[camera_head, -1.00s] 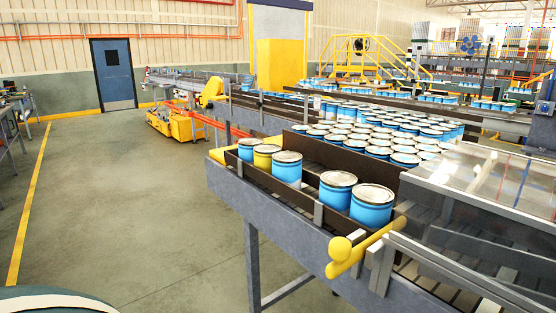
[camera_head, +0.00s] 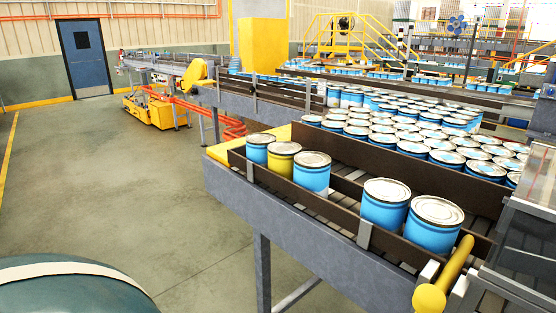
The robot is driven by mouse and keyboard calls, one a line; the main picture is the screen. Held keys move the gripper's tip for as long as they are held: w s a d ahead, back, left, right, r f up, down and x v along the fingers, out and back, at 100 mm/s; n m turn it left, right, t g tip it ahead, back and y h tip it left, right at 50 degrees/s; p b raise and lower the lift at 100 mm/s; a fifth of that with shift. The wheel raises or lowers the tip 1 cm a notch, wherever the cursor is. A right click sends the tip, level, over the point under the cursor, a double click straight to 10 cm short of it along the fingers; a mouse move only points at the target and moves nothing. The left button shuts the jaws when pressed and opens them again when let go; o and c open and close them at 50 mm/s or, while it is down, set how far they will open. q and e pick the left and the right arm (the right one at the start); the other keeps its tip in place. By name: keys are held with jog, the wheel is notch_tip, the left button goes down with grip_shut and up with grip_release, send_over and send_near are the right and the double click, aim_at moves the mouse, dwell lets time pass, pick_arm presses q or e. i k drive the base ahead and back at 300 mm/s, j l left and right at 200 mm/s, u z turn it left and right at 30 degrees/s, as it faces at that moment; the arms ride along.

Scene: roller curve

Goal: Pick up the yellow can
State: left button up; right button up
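The yellow can (camera_head: 283,160) stands upright near the left end of the front lane of the roller conveyor. A blue can (camera_head: 258,148) stands close on its left and another blue can (camera_head: 312,174) close on its right. The brown side rail hides the lower part of the yellow can. Neither of my grippers is in view.
Two more blue cans (camera_head: 385,206) stand farther right in the same lane. A brown rail (camera_head: 345,152) divides this lane from many blue cans behind. A yellow bar (camera_head: 457,262) with a round end sticks out at lower right. The floor (camera_head: 130,190) at left is clear.

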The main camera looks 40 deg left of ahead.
aim_at(280, 155)
jog(key=i+j, duration=0.1)
jog(key=j, duration=1)
jog(key=i+j, duration=0.15)
jog(key=j, duration=0.4)
